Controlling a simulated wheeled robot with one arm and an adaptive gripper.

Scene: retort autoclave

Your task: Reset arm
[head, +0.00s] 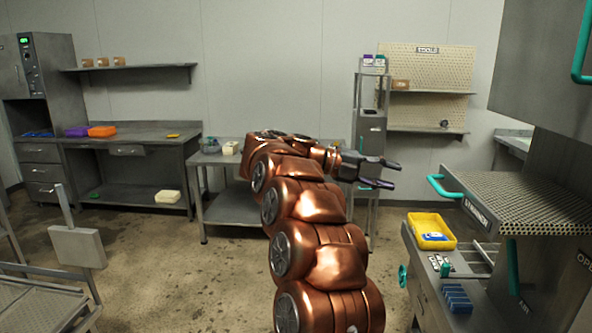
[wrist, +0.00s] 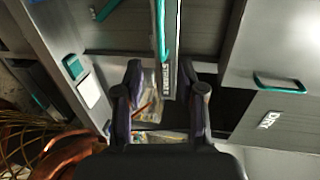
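My copper-coloured arm (head: 318,235) extends up the middle of the head view and bends right at its top. My gripper (head: 393,174) is at its end, pointing right, with its two dark fingers apart. In the wrist view my gripper (wrist: 161,82) also has its fingers apart, and I see nothing held between them. A teal-edged strip with lettering (wrist: 166,50) shows beyond the fingers. Something crumpled and pale lies past them too, too unclear to name.
At right in the head view stands a grey workstation with a perforated shelf (head: 520,200), a teal handle (head: 445,187) and a yellow tray (head: 450,231). A metal table (head: 222,212) stands behind my arm. A cart (head: 45,300) is at lower left. Floor is clear left of my arm.

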